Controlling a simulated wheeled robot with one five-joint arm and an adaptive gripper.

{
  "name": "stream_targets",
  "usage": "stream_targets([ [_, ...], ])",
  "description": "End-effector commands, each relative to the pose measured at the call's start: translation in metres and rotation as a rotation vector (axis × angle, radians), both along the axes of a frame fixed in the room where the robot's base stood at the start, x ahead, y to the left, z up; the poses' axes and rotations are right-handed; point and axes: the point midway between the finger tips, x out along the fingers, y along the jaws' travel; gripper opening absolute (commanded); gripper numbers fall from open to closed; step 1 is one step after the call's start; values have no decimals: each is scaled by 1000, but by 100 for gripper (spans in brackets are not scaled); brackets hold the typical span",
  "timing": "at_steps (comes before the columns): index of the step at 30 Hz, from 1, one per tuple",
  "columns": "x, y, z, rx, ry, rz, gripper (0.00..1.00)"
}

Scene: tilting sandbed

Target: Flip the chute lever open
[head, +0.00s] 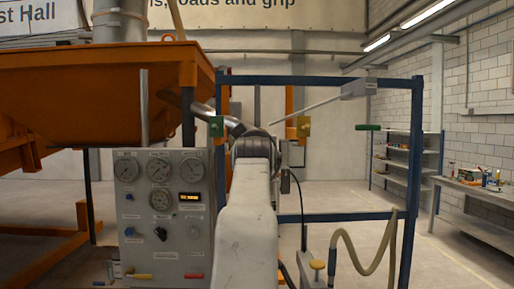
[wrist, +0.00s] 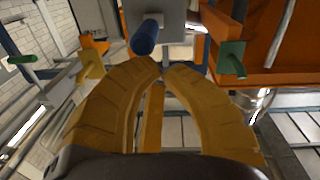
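My gripper (wrist: 162,68) shows in the wrist view as two curved yellow fingers, their tips drawn together with almost no gap and nothing seen held. A handle with a blue grip (wrist: 145,37) stands just beyond and left of the tips, in front of a grey box (wrist: 172,28); it looks apart from them. A green handle (wrist: 232,58) is to the right by the orange structure, and another green handle (wrist: 22,58) is far left. The head view shows a green bar handle (head: 367,127) right of my arm. No label shows which is the chute lever. My arm hides my gripper in the head view.
The orange hopper (head: 110,85) fills the left of the head view. A gauge panel (head: 160,215) stands beside my arm. A blue frame (head: 399,230) with a hanging hose (head: 365,262) is to the right. The floor further right is open, with shelves (head: 395,160) behind.

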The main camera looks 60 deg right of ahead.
Motion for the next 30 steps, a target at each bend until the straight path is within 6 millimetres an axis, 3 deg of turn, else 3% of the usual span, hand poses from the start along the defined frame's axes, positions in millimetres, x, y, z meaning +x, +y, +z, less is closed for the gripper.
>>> stream_targets([
  [17,-1,1,-28,-169,-108,1,0],
  [24,0,0,-52,-170,-109,0,0],
  [30,0,-1,-55,-171,-110,1,0],
])
